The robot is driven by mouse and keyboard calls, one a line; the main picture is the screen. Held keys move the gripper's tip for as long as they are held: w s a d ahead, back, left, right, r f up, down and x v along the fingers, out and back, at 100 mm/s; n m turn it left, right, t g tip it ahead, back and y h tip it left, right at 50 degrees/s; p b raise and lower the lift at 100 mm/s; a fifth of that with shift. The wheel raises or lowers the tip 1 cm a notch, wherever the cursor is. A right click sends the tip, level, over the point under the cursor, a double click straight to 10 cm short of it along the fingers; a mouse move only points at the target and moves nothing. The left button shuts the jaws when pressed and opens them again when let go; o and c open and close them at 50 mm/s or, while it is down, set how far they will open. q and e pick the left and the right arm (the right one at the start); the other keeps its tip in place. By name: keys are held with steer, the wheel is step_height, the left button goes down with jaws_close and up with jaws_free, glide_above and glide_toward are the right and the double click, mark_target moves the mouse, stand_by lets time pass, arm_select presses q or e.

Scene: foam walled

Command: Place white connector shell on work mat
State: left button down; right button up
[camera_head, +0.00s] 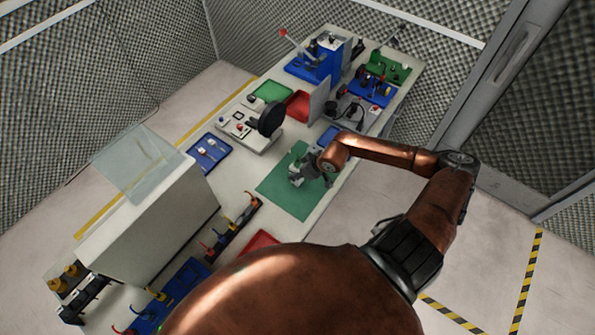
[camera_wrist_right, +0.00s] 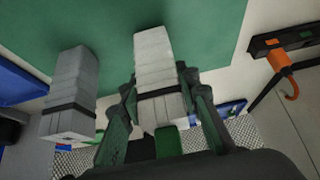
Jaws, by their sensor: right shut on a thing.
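The green work mat (camera_head: 278,198) lies on the table below my right gripper (camera_head: 312,176); it also fills the top of the right wrist view (camera_wrist_right: 200,35). In that view my right gripper (camera_wrist_right: 159,92) is shut on the white connector shell (camera_wrist_right: 154,52), a long pale ribbed block with a dark band, which points away between the fingers. It is over the mat, but I cannot tell whether it touches it. A similar grey block (camera_wrist_right: 75,78) with a dark band is to its left, apart from it. My left gripper is not in view.
A blue tray (camera_head: 209,152) with small parts lies left of the mat. A tool rack (camera_head: 232,226) and a red tray (camera_head: 259,242) are toward the front. A grey device with a black wheel (camera_head: 268,119) stands behind the mat. A large cabinet (camera_head: 155,225) stands left.

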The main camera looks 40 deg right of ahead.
steer(key=shift+f, duration=0.25)
steer(key=shift+f, duration=0.1)
steer(key=o, duration=1.2)
steer(key=shift+s+d+r, duration=0.15)
steer(key=shift+r, duration=0.2)
steer(key=shift+b+v, duration=0.65)
steer(key=shift+v, duration=5.05)
